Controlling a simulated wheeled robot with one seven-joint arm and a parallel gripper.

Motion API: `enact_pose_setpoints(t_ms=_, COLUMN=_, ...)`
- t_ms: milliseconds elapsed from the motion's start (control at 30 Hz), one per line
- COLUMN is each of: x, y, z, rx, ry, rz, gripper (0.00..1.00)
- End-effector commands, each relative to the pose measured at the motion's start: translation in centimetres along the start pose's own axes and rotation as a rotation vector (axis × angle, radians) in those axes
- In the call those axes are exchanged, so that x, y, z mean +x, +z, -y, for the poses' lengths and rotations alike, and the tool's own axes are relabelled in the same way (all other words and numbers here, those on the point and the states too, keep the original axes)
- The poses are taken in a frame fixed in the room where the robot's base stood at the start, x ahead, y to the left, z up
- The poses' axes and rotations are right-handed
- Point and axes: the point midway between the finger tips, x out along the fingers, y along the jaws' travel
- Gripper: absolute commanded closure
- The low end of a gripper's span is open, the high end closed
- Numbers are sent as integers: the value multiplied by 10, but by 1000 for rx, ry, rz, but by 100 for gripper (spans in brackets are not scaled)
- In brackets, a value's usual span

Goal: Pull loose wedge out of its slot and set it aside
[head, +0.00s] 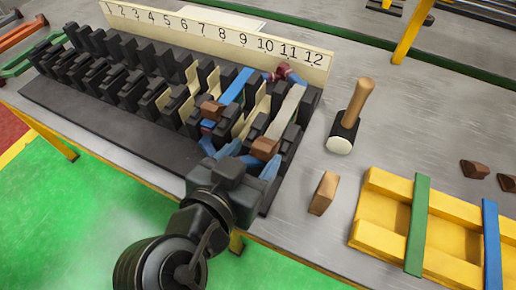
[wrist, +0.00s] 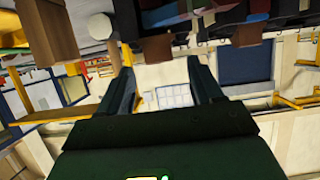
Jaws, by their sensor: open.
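The black slotted stator block (head: 100,125) stands on the grey bench, with a numbered strip (head: 225,37) from 1 to 12 behind it. A long pale grey strip (head: 287,112) lies in a slot near number 11, with a brown block (head: 264,148) at its near end. Another brown block (head: 212,110) sits farther left among blue and cream pieces. I cannot tell which piece is the loose wedge. My gripper (wrist: 162,82) is open with nothing clearly between its fingers.
A mallet (head: 350,117) and a separate brown block (head: 323,193) lie right of the stator. A yellow tray (head: 385,212) with green and blue cross strips is at the front right, brown wedges (head: 475,169) behind it.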

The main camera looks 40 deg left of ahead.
Motion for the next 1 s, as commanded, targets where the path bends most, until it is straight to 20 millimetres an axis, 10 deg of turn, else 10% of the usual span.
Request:
enact_pose_setpoints(t_ms=333, x=-42, y=1, z=0, rx=0, ry=0, rz=1, gripper=35)
enact_pose_setpoints(t_ms=1000, x=-44, y=1, z=0, rx=0, ry=0, rz=1, gripper=35)
